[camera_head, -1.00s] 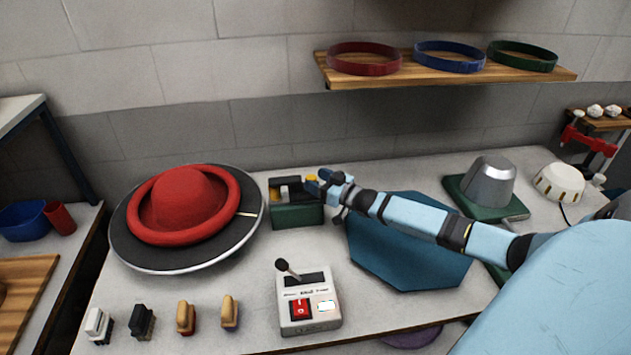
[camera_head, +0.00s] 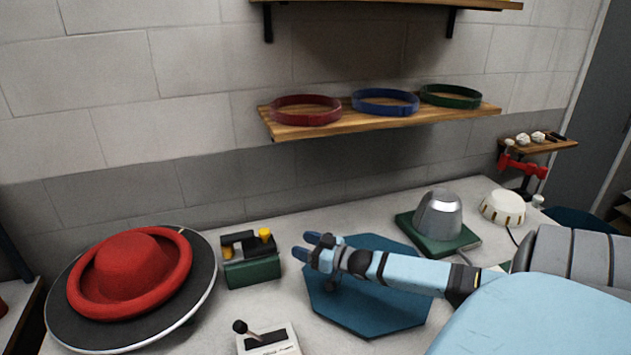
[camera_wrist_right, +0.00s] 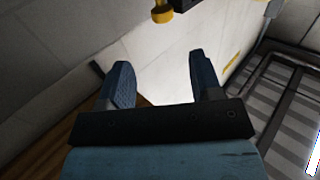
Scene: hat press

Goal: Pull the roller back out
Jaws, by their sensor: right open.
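The roller unit is a green box (camera_head: 252,273) with a dark frame on top, right of the red hat. A yellow knob (camera_head: 265,234) sits at its right end, and another small yellow part shows at its left. The roller body is too small to make out clearly. My right gripper (camera_head: 305,246) is open and empty, a short way right of the knob and apart from it. In the right wrist view the open fingers (camera_wrist_right: 160,82) have nothing between them; the yellow knob (camera_wrist_right: 162,13) shows beyond them at the top edge. My left gripper is not in view.
The red hat (camera_head: 130,262) rests on a round dark disc at left. A lever box (camera_head: 268,340) stands in front. A blue mat (camera_head: 375,318) lies under my right arm. A metal dome (camera_head: 438,215) stands on a green base behind. A shelf (camera_head: 390,120) with three bands hangs above.

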